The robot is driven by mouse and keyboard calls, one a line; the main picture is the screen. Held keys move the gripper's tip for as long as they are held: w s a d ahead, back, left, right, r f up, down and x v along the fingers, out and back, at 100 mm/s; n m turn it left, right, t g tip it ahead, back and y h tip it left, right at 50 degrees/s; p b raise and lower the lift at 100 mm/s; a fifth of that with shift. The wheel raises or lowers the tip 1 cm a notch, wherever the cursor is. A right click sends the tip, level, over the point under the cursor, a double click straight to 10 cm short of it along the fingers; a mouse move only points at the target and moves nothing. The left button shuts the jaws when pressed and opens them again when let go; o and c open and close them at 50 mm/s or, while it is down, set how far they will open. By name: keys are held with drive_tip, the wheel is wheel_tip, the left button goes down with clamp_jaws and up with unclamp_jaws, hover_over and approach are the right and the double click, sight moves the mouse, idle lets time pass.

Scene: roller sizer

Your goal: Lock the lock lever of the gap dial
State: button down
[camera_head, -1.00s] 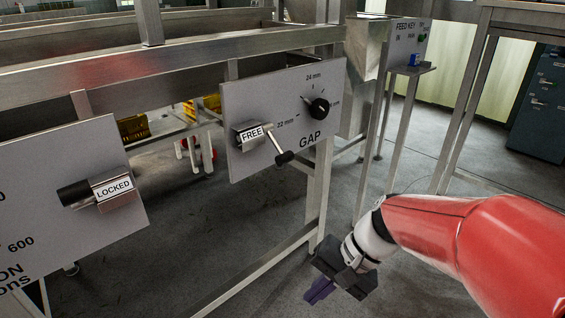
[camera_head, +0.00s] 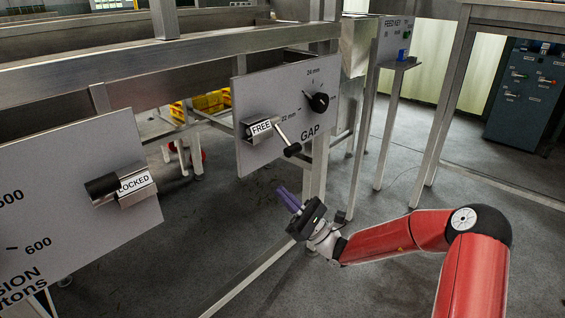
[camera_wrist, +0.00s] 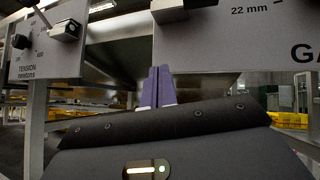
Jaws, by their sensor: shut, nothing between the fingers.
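The gap dial panel (camera_head: 262,92) is a grey plate with a black knob (camera_head: 319,102) and the word GAP. Its lock lever (camera_head: 289,146) is a metal rod with a black grip, slanting down to the right from a metal block whose label (camera_head: 261,128) reads FREE. My gripper (camera_head: 284,194), with purple fingers, is below the panel and apart from the lever, pointing up and left. Its fingers are shut together and empty. In the wrist view the fingers (camera_wrist: 157,88) point up just below the lower edge of the gap panel (camera_wrist: 240,45); the lever's grip is not clear there.
The tension panel (camera_head: 70,215) at the left has a lever by a label (camera_head: 133,184) reading LOCKED. A steel frame post (camera_head: 320,170) stands behind my gripper, and a feed key box (camera_head: 394,40) is at the back right. The floor between is open.

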sight(283, 137)
drive_tip(key=w+d+m+t+h, duration=0.1)
drive_tip(key=m+t, duration=0.1)
drive_tip(key=t, duration=0.1)
drive_tip(key=w+d+f+m+t+h, duration=0.1)
drive_tip(key=m+t, duration=0.1)
drive_tip(key=w+d+m+t+h, duration=0.1)
drive_tip(key=m+t, duration=0.2)
drive_tip(key=shift+w+d+f+t, duration=0.1)
drive_tip(key=shift+w+f+t, duration=0.05)
drive_tip(key=shift+w+t, duration=0.15)
drive_tip(key=x, duration=1)
drive_tip(key=shift+s+d+r+p, duration=0.2)
drive_tip(key=shift+s+d+r, duration=0.15)
drive_tip(key=shift+s+d, duration=0.3)
drive_tip(key=shift+s+d+r+p, duration=0.15)
drive_tip(key=shift+s+d+r, duration=0.25)
drive_tip(key=shift+s+d, duration=0.3)
